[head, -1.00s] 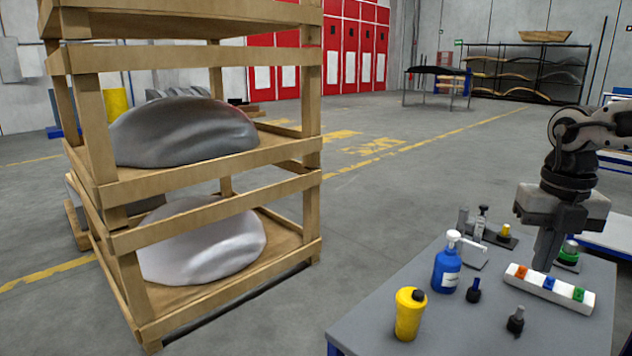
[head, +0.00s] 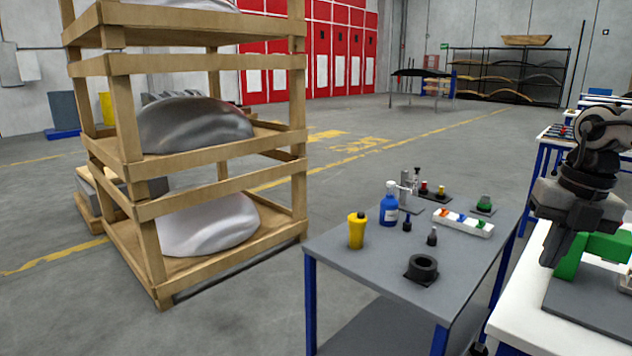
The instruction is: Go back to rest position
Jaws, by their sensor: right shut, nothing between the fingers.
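My right gripper (head: 552,250) shows at the right edge in the head view, pointing down. Its fingers are shut with nothing between them. It hangs over the white table at the right, in front of a green fixture (head: 590,256) on a dark plate. It is apart from the small grey table (head: 335,252) and the items on it. My left gripper is outside the view.
The grey table bears a yellow bottle (head: 356,231), a blue bottle (head: 389,208), a white block with coloured pieces (head: 463,223) and a black ring (head: 422,268). A wooden rack (head: 220,189) with nosecones stands left. Floor (head: 350,170) behind the table is clear.

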